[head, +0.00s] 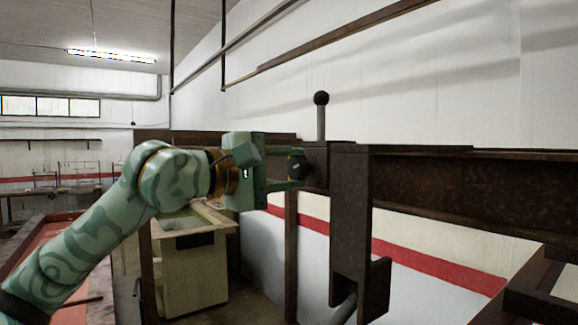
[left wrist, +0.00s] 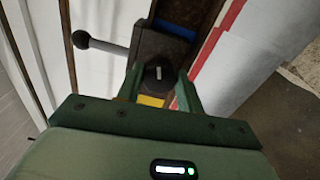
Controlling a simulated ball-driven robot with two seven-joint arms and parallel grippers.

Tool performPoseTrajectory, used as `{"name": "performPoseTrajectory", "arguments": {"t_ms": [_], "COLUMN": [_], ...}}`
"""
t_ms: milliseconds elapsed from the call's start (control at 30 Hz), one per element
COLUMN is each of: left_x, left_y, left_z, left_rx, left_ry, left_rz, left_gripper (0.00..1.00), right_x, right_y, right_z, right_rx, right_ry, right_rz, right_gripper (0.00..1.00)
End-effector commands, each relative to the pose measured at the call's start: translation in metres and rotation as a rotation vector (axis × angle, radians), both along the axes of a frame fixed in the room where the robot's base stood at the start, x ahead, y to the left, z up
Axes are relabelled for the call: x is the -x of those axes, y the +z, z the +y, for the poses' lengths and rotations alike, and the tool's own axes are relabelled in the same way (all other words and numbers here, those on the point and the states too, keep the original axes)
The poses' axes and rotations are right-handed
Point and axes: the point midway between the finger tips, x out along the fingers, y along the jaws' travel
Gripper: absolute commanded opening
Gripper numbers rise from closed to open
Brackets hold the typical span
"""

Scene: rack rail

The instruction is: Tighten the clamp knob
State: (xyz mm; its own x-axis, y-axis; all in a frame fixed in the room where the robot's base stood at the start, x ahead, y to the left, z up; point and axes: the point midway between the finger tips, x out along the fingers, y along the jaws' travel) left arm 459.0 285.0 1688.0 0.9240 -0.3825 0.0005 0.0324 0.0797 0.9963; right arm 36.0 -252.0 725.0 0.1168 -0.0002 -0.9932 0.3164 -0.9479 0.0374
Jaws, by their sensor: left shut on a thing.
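The clamp knob (head: 297,166) is a small dark round knob on the left side of a dark clamp block on the rail. My left gripper (head: 290,168) comes in from the left and is shut on the knob, with one green finger on either side. In the left wrist view the black knob (left wrist: 157,75) shows a pale mark on its face and sits between the fingers of the left gripper (left wrist: 158,88). The clamp block (head: 318,165) carries an upright lever with a black ball (head: 321,98). My right gripper is not in view.
A dark steel rail (head: 450,182) runs to the right from the clamp. A dark hanging bracket (head: 350,220) stands just right of the clamp. A pale bin (head: 192,265) is below the left arm. Open floor shows behind it.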

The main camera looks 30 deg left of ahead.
Motion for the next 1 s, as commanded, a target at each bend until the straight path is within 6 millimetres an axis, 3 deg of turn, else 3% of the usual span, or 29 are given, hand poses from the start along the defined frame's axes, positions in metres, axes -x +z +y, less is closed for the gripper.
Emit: {"name": "performPoseTrajectory", "arguments": {"t_ms": [567, 600, 667, 1000], "left_x": [-0.0004, -0.0004, -0.0004, 0.0025], "left_y": [-0.0025, -0.0025, -0.0024, -0.0013], "left_z": [-0.0007, -0.0006, -0.0006, 0.0015], "left_rx": [-0.032, -0.032, -0.031, -0.031], "left_ry": [-0.001, -0.001, -0.001, 0.001], "left_rz": [-0.007, -0.007, -0.008, -0.012], "left_gripper": [0.14, 0.42, 0.59, 0.59], "right_x": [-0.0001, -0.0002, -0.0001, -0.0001], "right_y": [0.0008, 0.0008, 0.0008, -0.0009], "right_z": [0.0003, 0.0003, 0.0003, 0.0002], "right_rx": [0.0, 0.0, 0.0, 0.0], "right_ry": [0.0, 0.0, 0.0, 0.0], "right_rz": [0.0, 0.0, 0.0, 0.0], "right_gripper": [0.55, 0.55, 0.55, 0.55]}}
